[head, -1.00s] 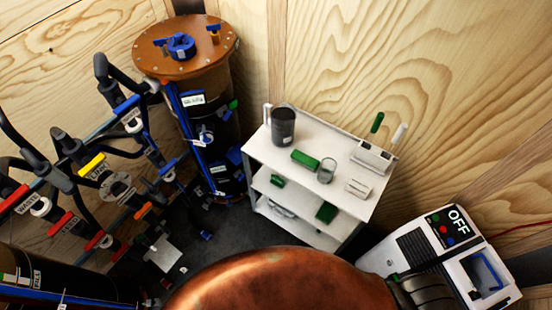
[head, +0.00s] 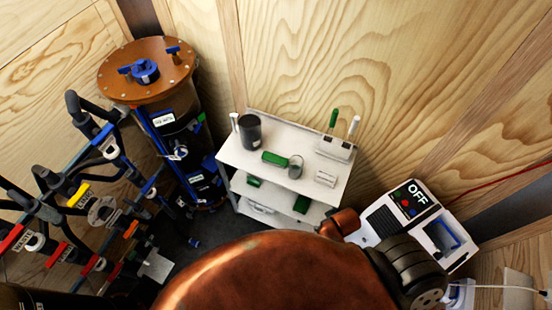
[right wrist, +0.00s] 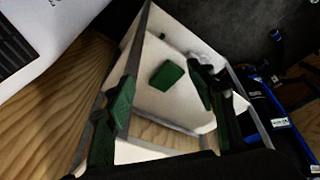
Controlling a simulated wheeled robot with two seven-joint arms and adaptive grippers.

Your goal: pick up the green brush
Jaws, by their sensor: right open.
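Several green items are on the white shelf cart. A green block-shaped brush (head: 275,158) lies on the top shelf in the head view. Smaller green pieces (head: 254,182) (head: 302,204) lie on the shelf below, and a thin green handle (head: 333,118) stands upright at the back. In the right wrist view a green block (right wrist: 167,74) lies on a white shelf surface. I cannot tell which of the head view's green items it is. My right gripper (right wrist: 163,58) is open, its green-padded fingers either side of that block in the picture, apparently empty. My left gripper is not seen.
The white cart (head: 230,155) also carries a dark cup (head: 250,132), a clear glass (head: 296,167) and a white holder (head: 336,147). A tall copper-topped cylinder (head: 148,86) and valve pipes stand left. A white OFF box (head: 382,220) stands right. Cart posts frame the right wrist view.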

